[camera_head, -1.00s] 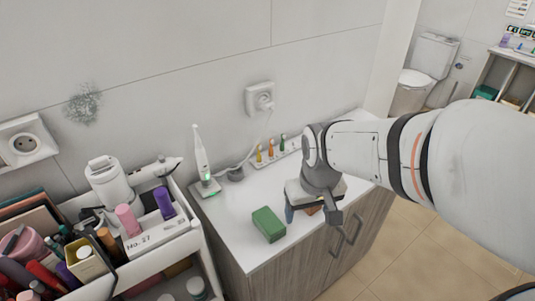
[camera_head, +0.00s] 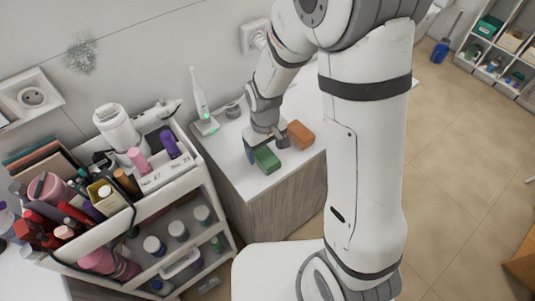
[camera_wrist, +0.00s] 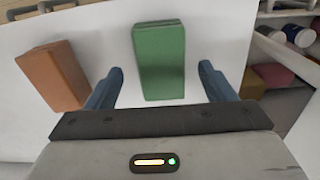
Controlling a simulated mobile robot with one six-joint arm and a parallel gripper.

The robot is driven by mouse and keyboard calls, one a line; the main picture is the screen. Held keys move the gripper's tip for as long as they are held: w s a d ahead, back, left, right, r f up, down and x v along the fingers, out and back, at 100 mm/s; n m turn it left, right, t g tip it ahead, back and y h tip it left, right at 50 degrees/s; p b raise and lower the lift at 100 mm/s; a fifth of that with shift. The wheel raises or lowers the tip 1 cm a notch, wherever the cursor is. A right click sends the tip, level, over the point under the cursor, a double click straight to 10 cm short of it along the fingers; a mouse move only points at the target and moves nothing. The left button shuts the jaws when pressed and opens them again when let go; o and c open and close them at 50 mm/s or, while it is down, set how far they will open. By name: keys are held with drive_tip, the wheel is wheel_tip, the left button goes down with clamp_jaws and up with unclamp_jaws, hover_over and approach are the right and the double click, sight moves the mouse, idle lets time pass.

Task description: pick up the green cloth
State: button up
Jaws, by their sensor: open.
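The green cloth (camera_head: 266,160) is a folded block lying on the white cabinet top, near its front left edge. It also shows in the wrist view (camera_wrist: 160,60), upper middle, between the lines of my two blue fingers. My gripper (camera_wrist: 160,85) is open and empty; its fingertips are just short of the cloth or beside its near end, and I cannot tell their height above the top. In the head view my gripper (camera_head: 265,145) is right at the cloth and partly covers its far side.
An orange-brown folded block (camera_head: 301,134) lies right of the green cloth. An electric toothbrush (camera_head: 201,100) stands on its base behind, by the wall. A crowded cosmetics cart (camera_head: 150,215) stands left of the cabinet (camera_head: 250,185). The cabinet top between the two blocks is bare.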

drive_tip(key=shift+d+f, duration=0.1)
drive_tip(key=shift+f, duration=1.35)
drive_tip(key=c, duration=1.1)
